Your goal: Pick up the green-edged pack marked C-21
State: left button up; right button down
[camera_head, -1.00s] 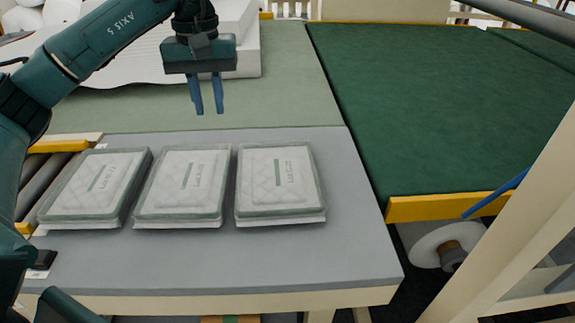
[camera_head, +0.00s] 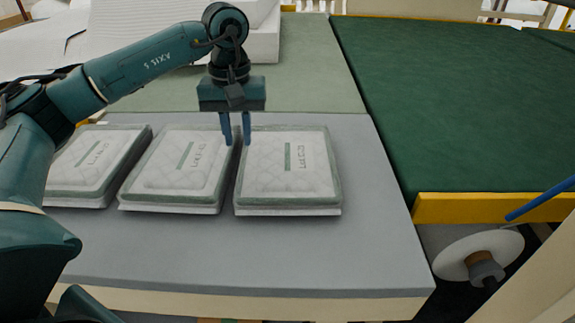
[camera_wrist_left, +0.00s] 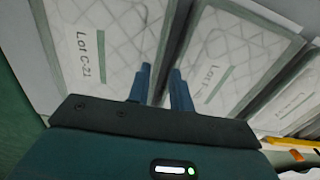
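Three white quilted packs with green edges lie flat in a row on the grey table. The rightmost pack in the head view (camera_head: 262,178) is the one marked C-21; in the wrist view the label "Lot C-21" reads clearly on the left pack (camera_wrist_left: 115,55). My left gripper (camera_head: 237,143) points down above the far part of the gap between the middle pack (camera_head: 205,180) and the C-21 pack. Its two blue fingers (camera_wrist_left: 160,70) are apart with nothing between them. My right gripper is not in view.
The left pack (camera_head: 75,178) lies beside the middle one, with narrow gaps between packs. The grey table (camera_head: 250,255) is clear in front. A dark green belt (camera_head: 450,110) with a yellow end lies to the right. White stacked wadding (camera_head: 140,45) stands behind my arm.

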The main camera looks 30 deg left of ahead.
aim_at(242, 166)
pick_arm(q)
notch_tip(242, 166, down, 7)
jog(key=shift+r+p, duration=0.15)
jog(key=shift+p, duration=0.2)
grip_shut()
